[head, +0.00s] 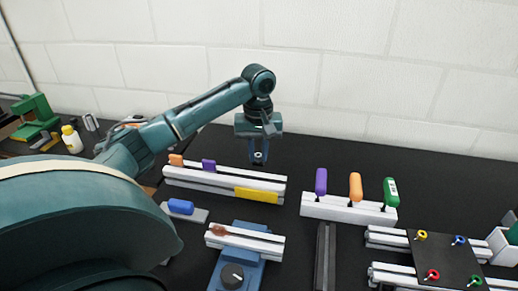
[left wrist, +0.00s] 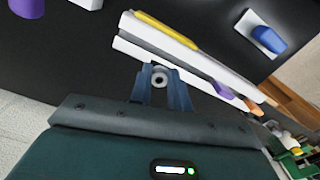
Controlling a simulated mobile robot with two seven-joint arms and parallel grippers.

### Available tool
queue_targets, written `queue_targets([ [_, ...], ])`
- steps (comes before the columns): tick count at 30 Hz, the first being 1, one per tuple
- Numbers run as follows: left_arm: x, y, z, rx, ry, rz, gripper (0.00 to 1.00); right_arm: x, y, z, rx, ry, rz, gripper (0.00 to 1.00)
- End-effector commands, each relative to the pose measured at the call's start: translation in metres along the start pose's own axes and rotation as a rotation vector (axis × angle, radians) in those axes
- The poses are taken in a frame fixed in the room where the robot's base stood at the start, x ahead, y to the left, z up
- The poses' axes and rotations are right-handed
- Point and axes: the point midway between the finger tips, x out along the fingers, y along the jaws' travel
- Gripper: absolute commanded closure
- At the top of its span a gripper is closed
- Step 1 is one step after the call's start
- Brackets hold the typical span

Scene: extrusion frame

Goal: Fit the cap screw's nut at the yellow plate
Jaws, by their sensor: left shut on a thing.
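My left gripper (head: 259,158) is shut on a small round grey nut with a dark hole, held in the air just behind the long pale rail. The nut (left wrist: 160,77) shows between the blue fingertips in the left wrist view. The yellow plate (head: 256,195) lies along the front side of the rail, near its right end; it also shows in the left wrist view (left wrist: 165,31). The nut is apart from the rail (head: 205,183) and the plate. I cannot make out the cap screw. My right gripper is out of view.
A purple plate (head: 209,165) and an orange plate (head: 176,160) sit on the rail's left half. A rack (head: 340,211) with purple, orange and green handles stands to the right. A blue vise (head: 238,268) is in front. A dark plate (head: 445,258) with coloured rings lies at right.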

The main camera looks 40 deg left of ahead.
Motion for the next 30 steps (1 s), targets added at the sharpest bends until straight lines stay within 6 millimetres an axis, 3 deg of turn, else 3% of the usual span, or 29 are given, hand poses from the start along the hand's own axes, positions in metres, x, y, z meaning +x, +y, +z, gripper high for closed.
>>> queue_targets([
  [9, 0.002, 0.001, 0.002, 0.003, -0.001, 0.001, 1.00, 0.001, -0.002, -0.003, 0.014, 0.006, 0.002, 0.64],
  [24, 0.040, 0.001, 0.002, 0.004, 0.000, -0.001, 1.00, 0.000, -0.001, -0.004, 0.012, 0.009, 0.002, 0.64],
  [30, 0.046, 0.001, 0.002, 0.004, 0.000, 0.001, 1.00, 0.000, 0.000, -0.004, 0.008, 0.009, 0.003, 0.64],
])
